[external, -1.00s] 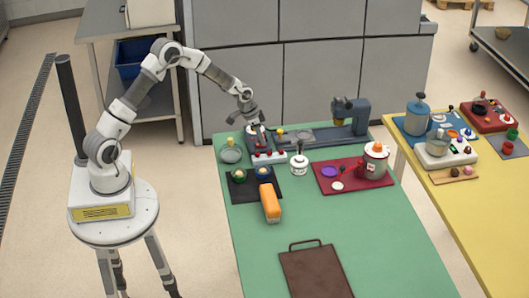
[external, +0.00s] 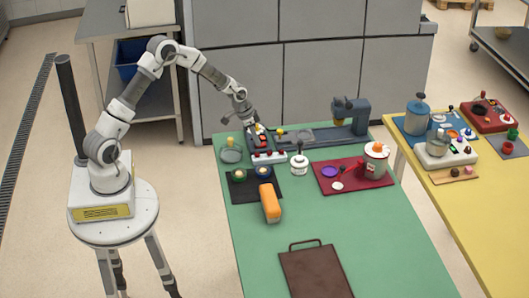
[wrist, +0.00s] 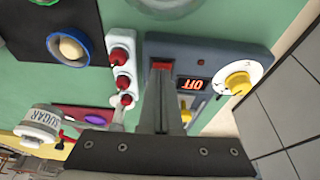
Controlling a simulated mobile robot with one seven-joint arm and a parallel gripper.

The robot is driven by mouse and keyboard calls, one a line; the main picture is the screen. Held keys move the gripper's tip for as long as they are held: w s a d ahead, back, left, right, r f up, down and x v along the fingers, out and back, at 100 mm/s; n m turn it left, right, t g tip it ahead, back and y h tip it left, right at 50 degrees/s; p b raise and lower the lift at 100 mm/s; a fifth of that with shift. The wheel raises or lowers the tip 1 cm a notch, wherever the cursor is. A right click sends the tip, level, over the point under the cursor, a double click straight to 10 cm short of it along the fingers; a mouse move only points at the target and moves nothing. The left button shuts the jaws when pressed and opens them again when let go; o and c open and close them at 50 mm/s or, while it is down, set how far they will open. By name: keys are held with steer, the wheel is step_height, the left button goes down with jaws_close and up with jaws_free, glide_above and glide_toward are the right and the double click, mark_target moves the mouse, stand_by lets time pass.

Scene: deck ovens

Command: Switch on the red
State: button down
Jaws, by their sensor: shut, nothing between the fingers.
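A white strip (wrist: 117,40) with several red knobs, one at its middle (wrist: 123,83), lies on the green table in the wrist view. It also shows in the external view (external: 262,159). Beside it is a dark grey panel (wrist: 215,52) with a display (wrist: 192,84) reading OFF, a yellow dial (wrist: 238,82) and a yellow slider. My gripper (wrist: 162,68) is shut and empty over the panel, close to the strip. A small red patch shows at its fingertips; I cannot tell whether they touch it. In the external view my gripper (external: 254,124) is above the panel.
A white sugar pot (external: 299,164) stands right of the strip, and an orange block (external: 269,203) lies in front. A dark red mat (external: 326,182) holds a pot and small items. A brown board (external: 316,272) lies near the front. The green table's middle is clear.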

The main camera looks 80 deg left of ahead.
steer(key=p+v, duration=0.1)
steer(key=v, duration=1.2)
steer(key=shift+s+r+p, duration=0.25)
steer(key=shift+s+p, duration=0.05)
steer(key=shift+s, duration=0.05)
steer(key=b, duration=0.1)
steer(key=w+b, duration=0.1)
steer(key=b, duration=0.1)
steer(key=shift+w+r+t, duration=0.2)
steer(key=shift+w+t, duration=0.05)
steer(key=shift+t, duration=0.05)
steer(key=shift+f, duration=0.1)
steer(key=x, duration=1.3)
steer(key=shift+w+f, duration=0.15)
steer(key=shift+f, duration=0.2)
